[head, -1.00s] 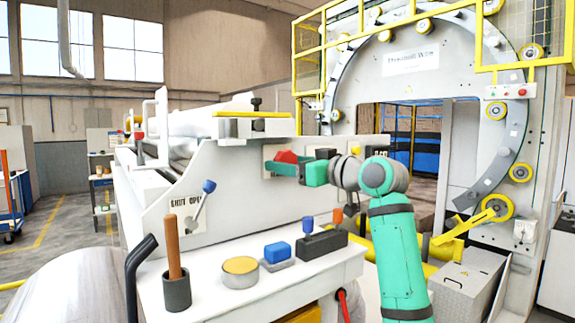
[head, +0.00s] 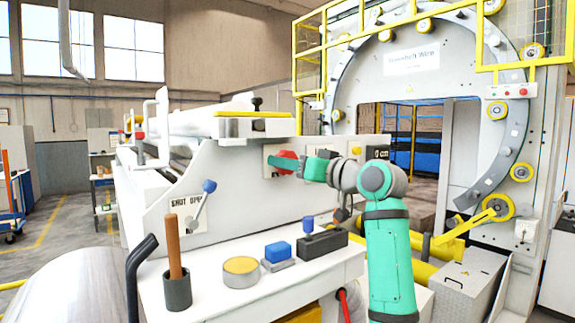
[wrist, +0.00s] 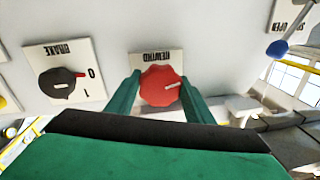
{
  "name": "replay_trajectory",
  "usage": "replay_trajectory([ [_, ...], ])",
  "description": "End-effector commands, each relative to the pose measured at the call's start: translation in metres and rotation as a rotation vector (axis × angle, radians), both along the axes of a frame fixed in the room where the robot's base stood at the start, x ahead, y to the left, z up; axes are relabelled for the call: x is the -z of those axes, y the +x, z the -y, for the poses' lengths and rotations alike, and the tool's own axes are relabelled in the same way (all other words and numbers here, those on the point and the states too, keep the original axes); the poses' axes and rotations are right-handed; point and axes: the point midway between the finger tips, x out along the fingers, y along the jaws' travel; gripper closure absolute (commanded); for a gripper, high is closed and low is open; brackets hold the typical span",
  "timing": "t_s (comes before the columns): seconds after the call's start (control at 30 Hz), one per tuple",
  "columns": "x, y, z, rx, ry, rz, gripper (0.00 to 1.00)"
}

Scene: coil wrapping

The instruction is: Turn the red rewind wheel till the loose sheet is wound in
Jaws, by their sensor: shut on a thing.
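The red rewind wheel (head: 286,163) is a lobed knob on the white machine panel, partly hidden by my gripper in the head view. In the wrist view the wheel (wrist: 161,86) sits under an upside-down REWIND label, with a pale pointer mark towards its right side. My gripper (wrist: 160,88) has its two green fingers on either side of the wheel, shut on it. In the head view my gripper (head: 290,164) reaches the panel from the right. The loose sheet cannot be clearly made out.
A black BRAKE knob (wrist: 62,85) sits beside the wheel, its red mark near 0. A blue-tipped lever (head: 205,196) is on the panel's left. The white shelf below holds a brown-handled tool in a cup (head: 175,280), a yellow-topped tin (head: 240,271) and a blue block (head: 277,251).

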Motion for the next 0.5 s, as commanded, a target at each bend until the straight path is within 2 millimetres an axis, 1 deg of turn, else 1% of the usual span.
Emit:
replay_trajectory([
  [0.03, -0.0004, -0.0014, -0.0056, -0.009, 0.034, -0.024, 0.75],
  [0.5, -0.0018, -0.0020, -0.0072, -0.010, 0.397, -0.286, 0.75],
])
